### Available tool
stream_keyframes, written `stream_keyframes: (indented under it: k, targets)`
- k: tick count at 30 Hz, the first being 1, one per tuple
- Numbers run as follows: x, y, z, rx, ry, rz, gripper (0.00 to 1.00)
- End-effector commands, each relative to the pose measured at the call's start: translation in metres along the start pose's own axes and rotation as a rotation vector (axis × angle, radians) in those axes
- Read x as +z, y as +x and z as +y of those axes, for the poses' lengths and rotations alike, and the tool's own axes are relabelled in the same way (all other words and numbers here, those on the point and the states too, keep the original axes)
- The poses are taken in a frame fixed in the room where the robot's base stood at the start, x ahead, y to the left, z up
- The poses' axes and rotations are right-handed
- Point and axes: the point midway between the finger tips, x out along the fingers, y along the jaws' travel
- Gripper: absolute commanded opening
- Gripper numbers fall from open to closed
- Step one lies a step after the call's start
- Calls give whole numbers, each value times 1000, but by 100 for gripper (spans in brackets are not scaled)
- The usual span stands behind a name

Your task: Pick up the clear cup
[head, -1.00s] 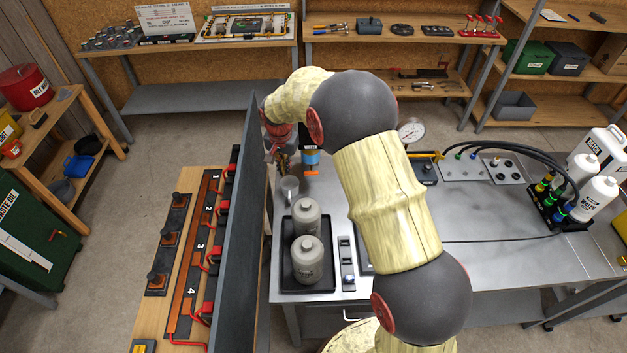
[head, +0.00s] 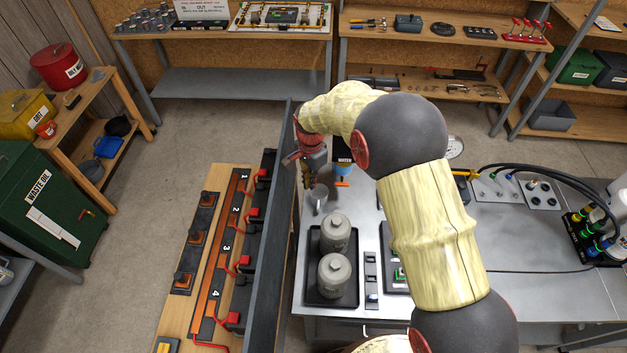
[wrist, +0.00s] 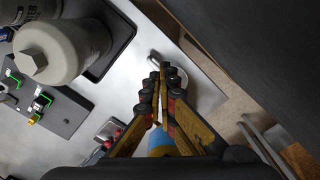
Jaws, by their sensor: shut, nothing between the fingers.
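The clear cup (head: 320,194) stands on the grey metal bench near its left edge, behind the tray with two grey bottles. In the wrist view the clear cup (wrist: 177,74) shows only in part, past my fingertips, which hide much of it. My gripper (head: 307,186) is over the bench beside the cup, its fingers pointing down. In the wrist view my gripper (wrist: 164,76) has its fingertips close together with nothing between them. I cannot tell whether they touch the cup.
A tall dark panel (head: 275,225) stands close along the left of my gripper. A black tray (head: 313,293) holds two grey bottles (head: 335,272) in front of the cup. A blue-and-black water dispenser (head: 344,168) with an orange tap is just behind it to the right.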

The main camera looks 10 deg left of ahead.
Motion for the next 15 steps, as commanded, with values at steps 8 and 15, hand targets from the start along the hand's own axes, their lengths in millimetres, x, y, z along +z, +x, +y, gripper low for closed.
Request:
stream_keyframes:
  k: [8, 15]
  targets:
    - [0, 61, 1, 2, 0, -1, 0]
    - [0, 108, 0, 1, 0, 0, 0]
